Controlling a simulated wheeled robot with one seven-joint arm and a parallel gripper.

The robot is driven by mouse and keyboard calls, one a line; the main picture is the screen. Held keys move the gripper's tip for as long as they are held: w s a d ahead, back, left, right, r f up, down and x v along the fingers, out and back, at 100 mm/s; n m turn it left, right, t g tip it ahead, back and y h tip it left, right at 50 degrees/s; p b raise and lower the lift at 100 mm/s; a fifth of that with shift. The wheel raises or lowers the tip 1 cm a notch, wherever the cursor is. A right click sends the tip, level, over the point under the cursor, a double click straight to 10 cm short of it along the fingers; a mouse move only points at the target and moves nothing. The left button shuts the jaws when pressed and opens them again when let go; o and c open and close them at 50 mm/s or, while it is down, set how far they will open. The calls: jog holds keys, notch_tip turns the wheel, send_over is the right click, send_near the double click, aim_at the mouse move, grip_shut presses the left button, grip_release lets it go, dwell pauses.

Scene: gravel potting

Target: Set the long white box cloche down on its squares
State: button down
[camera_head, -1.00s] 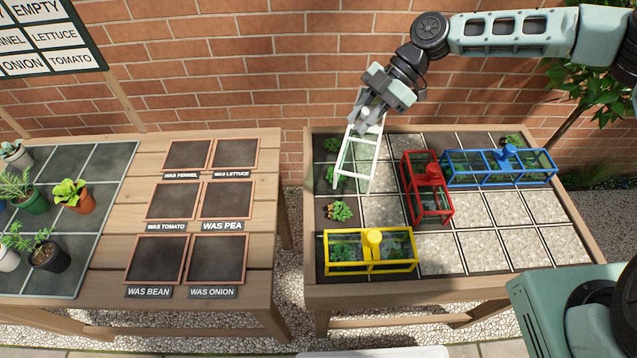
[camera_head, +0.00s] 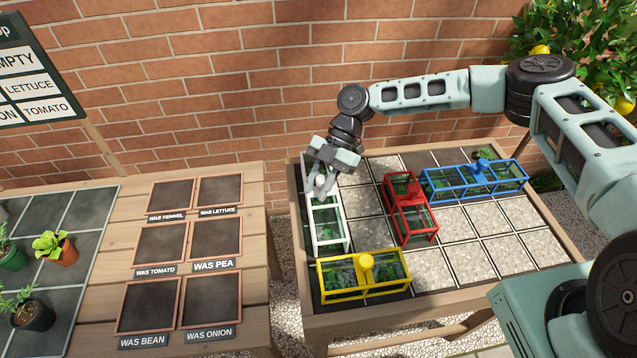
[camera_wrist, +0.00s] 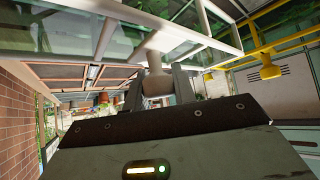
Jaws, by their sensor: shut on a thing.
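The long white box cloche (camera_head: 312,228) stands upright over the left column of squares in the bed, lengthwise from back to front. Green plants show through its panes. My gripper (camera_head: 320,184) is above it and shut on its knob. In the wrist view the pale knob (camera_wrist: 154,80) sits between the fingers, with the white frame (camera_wrist: 208,28) beyond. The cloche's lower edge looks at or very near the squares; I cannot tell whether it touches all round.
A yellow cloche (camera_head: 366,264) stands close in front of the white one. A red cloche (camera_head: 410,212) and a blue cloche (camera_head: 478,172) stand to the right. Bare gravel squares (camera_head: 480,225) lie right of the red one. A wooden table (camera_head: 262,262) with pots is left.

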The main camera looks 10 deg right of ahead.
jog(key=shift+f, duration=0.2)
jog(key=shift+f, duration=0.2)
jog(key=c, duration=1.1)
grip_release()
jog(key=shift+r, duration=0.1)
jog(key=shift+c, duration=0.2)
jog(key=shift+r, duration=0.15)
